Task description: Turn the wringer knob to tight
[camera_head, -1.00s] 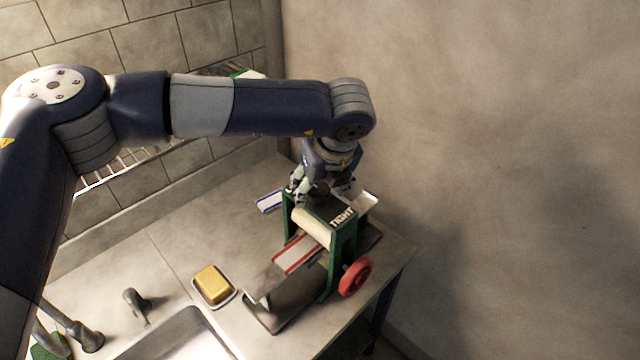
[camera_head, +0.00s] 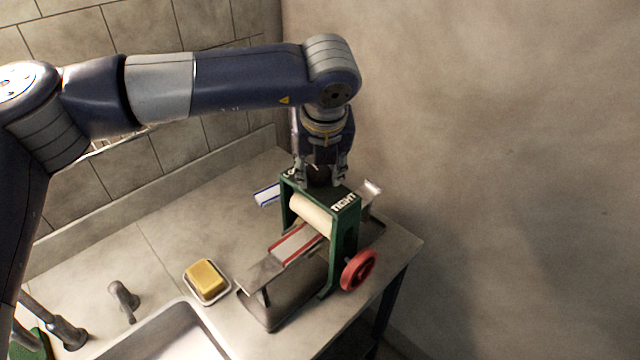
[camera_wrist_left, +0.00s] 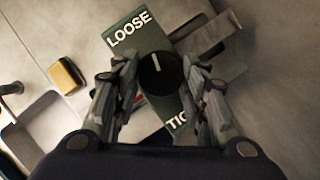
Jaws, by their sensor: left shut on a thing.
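The wringer is a green frame (camera_head: 347,232) with a cream roller (camera_head: 312,215) and a red handwheel (camera_head: 358,270), on the counter's right end. On its top is a round black knob (camera_wrist_left: 160,76) with a white pointer line, between the labels LOOSE (camera_wrist_left: 130,28) and TIGHT (camera_wrist_left: 177,122). In the left wrist view the pointer line points up and slightly left, on the LOOSE side. My left gripper (camera_head: 321,180) comes down from above and is shut on the knob, one finger on each side. TIGHT is partly hidden by a finger. My right gripper is not in view.
A yellow block on a white dish (camera_head: 206,281) sits left of the wringer, beside the sink (camera_head: 165,335) and faucet. A striped cloth (camera_head: 296,243) lies at the roller. A wall stands close behind on the right.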

